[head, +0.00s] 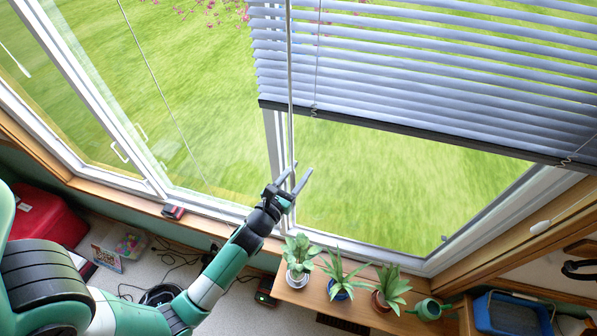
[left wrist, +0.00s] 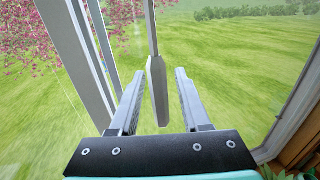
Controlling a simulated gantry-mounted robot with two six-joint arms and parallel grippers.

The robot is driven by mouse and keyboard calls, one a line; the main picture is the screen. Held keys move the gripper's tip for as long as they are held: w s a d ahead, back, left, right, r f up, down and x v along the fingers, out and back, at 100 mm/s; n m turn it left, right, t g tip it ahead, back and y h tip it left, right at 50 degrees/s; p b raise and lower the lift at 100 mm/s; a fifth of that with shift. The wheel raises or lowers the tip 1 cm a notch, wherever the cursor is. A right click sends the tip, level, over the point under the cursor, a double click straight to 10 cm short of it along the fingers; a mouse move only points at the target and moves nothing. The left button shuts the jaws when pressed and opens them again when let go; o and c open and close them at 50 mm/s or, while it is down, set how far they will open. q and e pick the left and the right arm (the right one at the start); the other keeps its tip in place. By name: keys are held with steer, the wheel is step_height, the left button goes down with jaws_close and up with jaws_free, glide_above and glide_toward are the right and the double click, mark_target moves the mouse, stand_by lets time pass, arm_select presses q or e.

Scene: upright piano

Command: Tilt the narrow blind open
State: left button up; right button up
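A blind (head: 420,75) with pale blue-grey slats covers the upper part of the right window in the head view. Its slats show gaps with lawn visible between them. A thin light wand (head: 290,70) hangs down in front of the blind's left edge. My left gripper (head: 296,178) is open at the wand's lower end. In the left wrist view, the wand's flattened grey handle (left wrist: 157,88) hangs between the two spread fingers (left wrist: 157,100), with space visible on both sides. Whether it lies fully within finger depth is hard to tell. My right gripper is not in view.
Potted plants (head: 338,275) stand on a wooden shelf (head: 318,297) below the window, with a green watering can (head: 428,308) beside them. The window frame (head: 274,145) runs close to my left gripper. A thin cord (head: 160,90) hangs farther left.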

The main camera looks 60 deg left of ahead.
arm_select(q)
steer(key=b+v, duration=0.2)
steer(key=v, duration=0.9)
steer(key=shift+s+d+b, duration=0.2)
steer(key=shift+d+b, duration=0.05)
steer(key=shift+b, duration=0.15)
